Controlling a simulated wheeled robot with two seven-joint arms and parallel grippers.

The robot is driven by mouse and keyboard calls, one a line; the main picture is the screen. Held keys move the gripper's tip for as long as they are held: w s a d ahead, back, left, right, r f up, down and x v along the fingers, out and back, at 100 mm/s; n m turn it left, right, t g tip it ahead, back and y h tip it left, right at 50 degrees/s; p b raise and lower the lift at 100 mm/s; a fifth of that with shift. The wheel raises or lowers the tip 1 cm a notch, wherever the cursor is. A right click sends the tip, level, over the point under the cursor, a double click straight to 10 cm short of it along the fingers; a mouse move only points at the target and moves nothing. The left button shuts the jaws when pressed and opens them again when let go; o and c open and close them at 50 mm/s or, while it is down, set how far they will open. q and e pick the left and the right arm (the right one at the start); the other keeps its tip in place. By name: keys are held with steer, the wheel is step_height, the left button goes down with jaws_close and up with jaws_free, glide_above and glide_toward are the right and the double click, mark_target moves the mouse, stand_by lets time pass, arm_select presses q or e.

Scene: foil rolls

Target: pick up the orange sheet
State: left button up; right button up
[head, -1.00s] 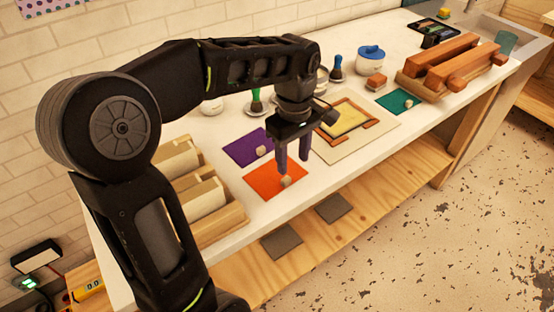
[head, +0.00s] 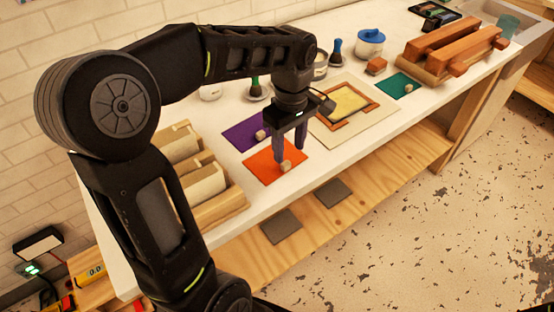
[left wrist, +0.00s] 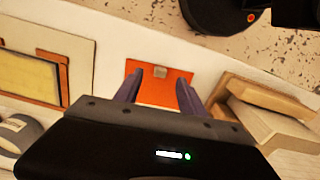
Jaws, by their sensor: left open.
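The orange sheet (head: 270,172) lies flat on the white counter, with a small pale cube (head: 286,166) on it. It also shows in the left wrist view (left wrist: 150,93), between and beyond the fingers, with the cube (left wrist: 161,71) near its far edge. My left gripper (head: 290,156) is open and empty, pointing down over the orange sheet; its fingers overlap the sheet's upper right part in the head view. I cannot tell the exact height of the fingertips above the sheet. My right gripper is not in view.
A purple sheet (head: 240,133) with a cube lies just behind. A wooden rack with pale rolls (head: 203,183) stands at left. A framed yellow screen (head: 352,101) lies to the right, then a green sheet (head: 393,87) and a rack of reddish-brown blocks (head: 455,50).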

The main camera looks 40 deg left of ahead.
mark_target(287, 164)
arm_select(q)
step_height(287, 164, down, 5)
steer(key=shift+a+f+p, duration=0.1)
steer(key=shift+a+p, duration=0.05)
steer(key=shift+p, duration=0.35)
steer(key=shift+s, duration=0.1)
steer(key=shift+c, duration=0.4)
jaws_close()
